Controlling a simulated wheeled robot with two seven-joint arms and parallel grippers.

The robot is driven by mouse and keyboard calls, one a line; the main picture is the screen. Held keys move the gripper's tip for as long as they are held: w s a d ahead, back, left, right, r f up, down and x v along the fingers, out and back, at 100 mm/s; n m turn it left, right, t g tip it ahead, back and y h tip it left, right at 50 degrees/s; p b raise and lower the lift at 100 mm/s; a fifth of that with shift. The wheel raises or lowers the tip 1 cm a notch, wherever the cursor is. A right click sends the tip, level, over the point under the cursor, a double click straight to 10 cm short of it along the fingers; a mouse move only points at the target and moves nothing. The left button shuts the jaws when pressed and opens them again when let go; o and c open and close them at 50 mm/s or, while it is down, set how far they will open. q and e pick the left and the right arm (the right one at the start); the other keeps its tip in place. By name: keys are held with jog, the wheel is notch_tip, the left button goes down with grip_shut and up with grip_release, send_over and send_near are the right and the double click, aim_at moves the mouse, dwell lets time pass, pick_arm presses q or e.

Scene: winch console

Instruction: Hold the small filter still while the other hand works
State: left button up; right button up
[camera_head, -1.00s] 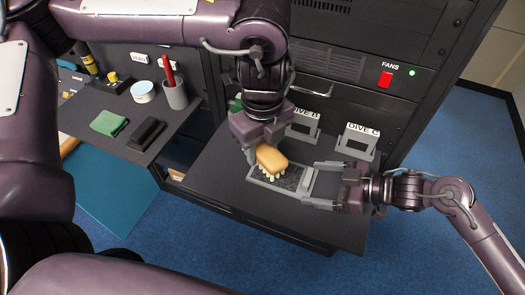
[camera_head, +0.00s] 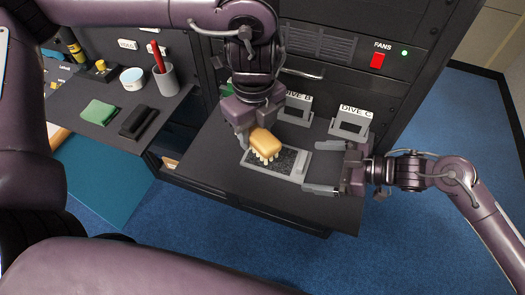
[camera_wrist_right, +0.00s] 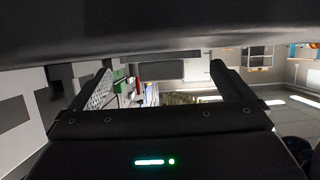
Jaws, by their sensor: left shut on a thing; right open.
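The small filter (camera_head: 290,163), a light grey frame with dark mesh, lies flat on the dark shelf (camera_head: 215,160) in the head view. My left gripper (camera_head: 252,130) is shut on a tan brush (camera_head: 265,141) with pale bristles. The bristles are over the filter's left part and hide some mesh; I cannot tell whether they touch it. My right gripper (camera_head: 317,167) is open at the filter's right end, its fingers apart with nothing visibly gripped. Its two fingers also show spread in the right wrist view (camera_wrist_right: 163,85), where the filter is not seen.
Grey holders labelled DIVE B (camera_head: 295,110) and DIVE C (camera_head: 350,124) stand behind the filter. A side desk at left carries a green cloth (camera_head: 98,112), a black block (camera_head: 138,121), a white tub (camera_head: 132,78) and a grey cup (camera_head: 166,80) with a red pen.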

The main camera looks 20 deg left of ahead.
jog(key=v, duration=1)
jog(key=shift+d, duration=0.2)
